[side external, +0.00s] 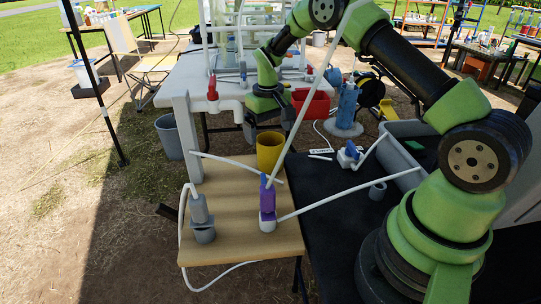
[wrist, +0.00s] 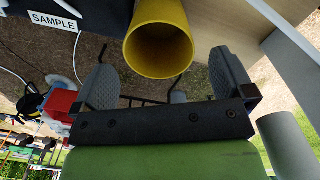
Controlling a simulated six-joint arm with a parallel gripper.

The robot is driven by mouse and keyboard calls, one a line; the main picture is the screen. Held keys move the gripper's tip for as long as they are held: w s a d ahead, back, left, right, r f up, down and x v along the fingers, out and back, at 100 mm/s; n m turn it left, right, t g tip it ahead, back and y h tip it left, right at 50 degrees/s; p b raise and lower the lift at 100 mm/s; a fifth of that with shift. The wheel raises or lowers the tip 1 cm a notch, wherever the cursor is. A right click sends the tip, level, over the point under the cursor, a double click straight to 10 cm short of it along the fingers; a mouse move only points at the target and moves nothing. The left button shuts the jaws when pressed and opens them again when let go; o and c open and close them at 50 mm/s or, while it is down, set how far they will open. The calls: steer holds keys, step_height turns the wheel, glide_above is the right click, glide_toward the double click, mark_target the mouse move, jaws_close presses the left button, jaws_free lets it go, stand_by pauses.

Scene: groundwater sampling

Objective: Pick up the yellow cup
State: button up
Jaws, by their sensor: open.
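The yellow cup (side external: 269,152) stands upright near the back edge of the wooden board. Its open mouth faces the camera in the wrist view, where its yellow wall (wrist: 165,12) shows at the top. My gripper (side external: 268,126) is over the cup, pointing down, in the side external view. In the wrist view my gripper (wrist: 160,76) is open and empty, with one grey finger to each side of the cup's near rim. The fingers appear apart from the cup; their exact height relative to the rim is hard to tell.
A purple-and-white valve piece (side external: 267,205) with tubes and a grey fitting (side external: 202,220) stand on the wooden board (side external: 230,262). A red bin (side external: 311,106) and a blue bottle (side external: 347,106) are behind. A SAMPLE label (wrist: 53,22) lies beside the cup. White tubes cross nearby.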

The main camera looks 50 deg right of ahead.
mark_target(269, 149)
step_height(269, 149, down, 6)
steer(key=shift+f, duration=0.2)
steer(key=shift+c, duration=0.2)
steer(key=c, duration=1)
